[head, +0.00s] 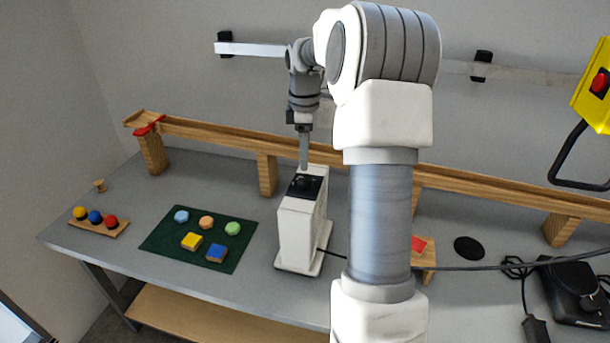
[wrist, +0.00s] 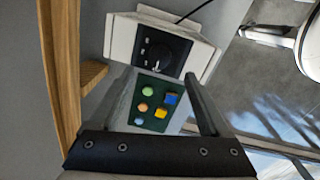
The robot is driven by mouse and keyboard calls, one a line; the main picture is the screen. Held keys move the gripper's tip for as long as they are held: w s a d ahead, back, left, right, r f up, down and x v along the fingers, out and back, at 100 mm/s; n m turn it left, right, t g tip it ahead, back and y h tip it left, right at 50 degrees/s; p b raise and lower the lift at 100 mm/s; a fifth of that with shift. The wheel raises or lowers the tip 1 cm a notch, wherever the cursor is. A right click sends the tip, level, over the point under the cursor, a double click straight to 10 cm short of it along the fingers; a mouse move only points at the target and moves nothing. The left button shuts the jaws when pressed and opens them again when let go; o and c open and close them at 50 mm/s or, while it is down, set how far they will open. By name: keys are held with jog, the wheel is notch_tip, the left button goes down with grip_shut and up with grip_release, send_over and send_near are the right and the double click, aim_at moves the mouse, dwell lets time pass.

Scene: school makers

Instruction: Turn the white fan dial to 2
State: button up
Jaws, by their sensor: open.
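The white fan (head: 298,232) is an upright white box on the grey table. Its black control panel with a round black dial (head: 303,183) is on top. In the wrist view the dial (wrist: 159,54) sits on the black panel, with small pale marks to its left; I cannot read its setting. My gripper (head: 304,163) points down from above, its tips just over the dial. In the wrist view my gripper (wrist: 160,76) is open, one finger on each side just below the dial. I cannot tell whether the fingers touch it.
A wooden rail (head: 220,136) on posts runs behind the fan. A green mat (head: 168,246) with several coloured pieces lies to the left. A wooden strip (head: 88,228) with coloured balls is farther left. A black cable (head: 333,253) leads right from the fan.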

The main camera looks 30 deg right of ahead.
aim_at(305, 178)
jog(key=f, duration=0.7)
jog(key=shift+w+d+f, duration=0.15)
jog(key=shift+w+f, duration=0.05)
jog(key=shift+f, duration=0.2)
grip_shut()
